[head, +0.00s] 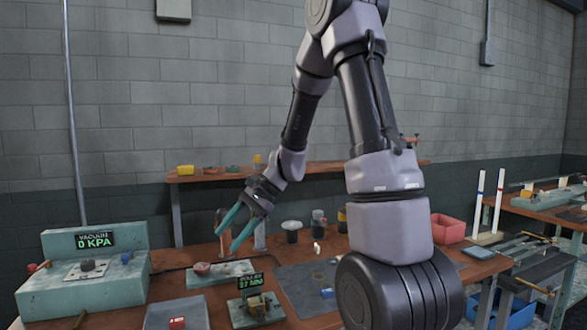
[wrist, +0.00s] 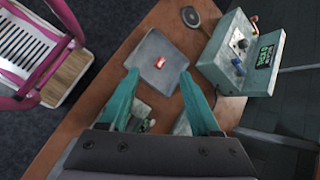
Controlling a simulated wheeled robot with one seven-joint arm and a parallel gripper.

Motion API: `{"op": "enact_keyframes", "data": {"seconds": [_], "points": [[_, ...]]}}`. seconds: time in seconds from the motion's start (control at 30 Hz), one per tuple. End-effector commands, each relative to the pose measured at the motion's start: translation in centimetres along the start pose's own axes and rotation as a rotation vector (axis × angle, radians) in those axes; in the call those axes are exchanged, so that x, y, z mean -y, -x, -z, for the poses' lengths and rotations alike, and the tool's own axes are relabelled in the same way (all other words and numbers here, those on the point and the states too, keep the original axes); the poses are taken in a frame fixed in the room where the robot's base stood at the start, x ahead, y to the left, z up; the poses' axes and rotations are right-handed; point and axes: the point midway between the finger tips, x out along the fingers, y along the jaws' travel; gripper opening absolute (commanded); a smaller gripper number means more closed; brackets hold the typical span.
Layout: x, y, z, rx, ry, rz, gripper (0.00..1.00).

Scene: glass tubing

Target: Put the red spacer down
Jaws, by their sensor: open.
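The red spacer (head: 177,323) is a small red block on a grey square tray (head: 165,309) at the near left of the workbench. In the wrist view the red spacer (wrist: 158,62) lies on the same tray (wrist: 150,44), right of its middle. My gripper (head: 228,241) has two teal fingers, spread apart with nothing between them. It hangs well above the bench, apart from the spacer. In the wrist view the spacer appears between the open fingertips of my gripper (wrist: 158,74), farther off below them.
A green vacuum box (head: 90,265) with a 0 KPA display stands at the left. A pink-framed item (wrist: 45,50) stands beside the bench.

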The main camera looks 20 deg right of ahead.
Motion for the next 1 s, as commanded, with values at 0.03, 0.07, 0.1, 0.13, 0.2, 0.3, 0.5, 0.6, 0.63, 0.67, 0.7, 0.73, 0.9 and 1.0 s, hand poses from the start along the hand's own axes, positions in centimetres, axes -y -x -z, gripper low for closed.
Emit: {"op": "enact_keyframes", "data": {"seconds": [0.03,0.07,0.1,0.13,0.2,0.3,0.5,0.6,0.63,0.67,0.7,0.73,0.9,1.0], "points": [[-0.2,1.9,-1.4,-0.047,0.068,-0.004,0.64],[-0.4,2.8,-2.1,-0.075,0.105,-0.009,0.64],[-0.8,4.1,-2.9,-0.114,0.155,-0.018,0.64],[-1.1,5.0,-3.6,-0.142,0.191,-0.023,0.64],[-1.8,7.2,-5.0,-0.212,0.276,-0.035,0.64],[-3.1,10.0,-6.9,-0.318,0.39,-0.049,0.64],[-6.2,15.4,-10.2,-0.545,0.6,-0.067,0.64],[-7.6,17.6,-11.5,-0.648,0.681,-0.071,0.64],[-8.0,18.1,-11.8,-0.676,0.701,-0.072,0.64],[-8.4,18.6,-12.0,-0.701,0.72,-0.073,0.64],[-8.8,19.2,-12.3,-0.731,0.74,-0.074,0.64],[-9.1,19.5,-12.5,-0.749,0.753,-0.074,0.64],[-9.9,20.6,-13.0,-0.807,0.79,-0.078,0.64],[-10.0,20.6,-13.0,-0.811,0.793,-0.079,0.64]]}}
